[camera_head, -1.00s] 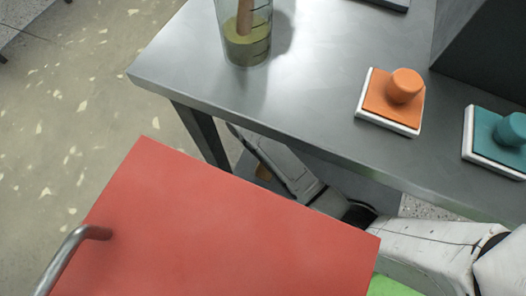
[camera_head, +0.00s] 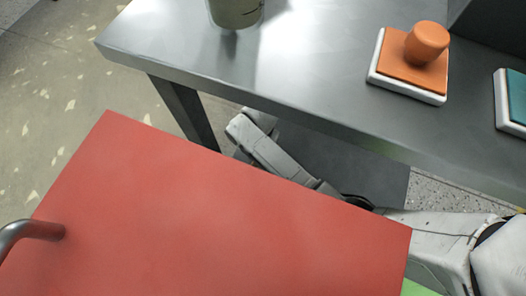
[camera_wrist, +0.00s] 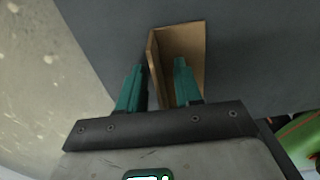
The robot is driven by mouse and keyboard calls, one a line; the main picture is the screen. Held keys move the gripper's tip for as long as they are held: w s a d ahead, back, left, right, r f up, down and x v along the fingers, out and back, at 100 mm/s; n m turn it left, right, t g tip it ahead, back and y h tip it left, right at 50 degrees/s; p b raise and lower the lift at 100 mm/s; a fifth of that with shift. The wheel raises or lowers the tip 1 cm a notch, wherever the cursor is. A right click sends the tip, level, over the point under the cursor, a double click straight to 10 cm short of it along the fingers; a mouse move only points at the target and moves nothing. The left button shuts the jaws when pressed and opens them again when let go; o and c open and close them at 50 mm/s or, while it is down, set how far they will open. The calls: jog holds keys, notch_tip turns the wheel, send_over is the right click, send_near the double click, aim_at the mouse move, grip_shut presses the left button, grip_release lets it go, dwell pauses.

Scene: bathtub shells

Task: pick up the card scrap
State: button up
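The card scrap (camera_wrist: 184,52) is a brown folded piece in the wrist view, with one narrow panel on the left and a wider one on the right. It stands against a dark grey surface (camera_wrist: 250,50). My gripper (camera_wrist: 158,72) has two teal fingers spread apart around the narrow left panel. One finger is left of that panel, the other in front of the wide panel. The fingers look open, with gaps beside the panel; contact cannot be told. In the head view my arm reaches under the bench, and neither the scrap nor the fingertips can be made out.
A grey metal bench (camera_head: 300,75) stands over my arm, with its leg (camera_head: 185,110) at the left. On it are an orange-knobbed block (camera_head: 412,65), a teal one (camera_head: 515,98) and a beaker (camera_head: 236,12). A red panel (camera_head: 220,220) with a metal handle (camera_head: 35,230) fills the foreground.

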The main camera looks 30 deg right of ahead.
jog(key=shift+c, duration=0.4)
grip_shut()
jog(key=shift+r, duration=0.1)
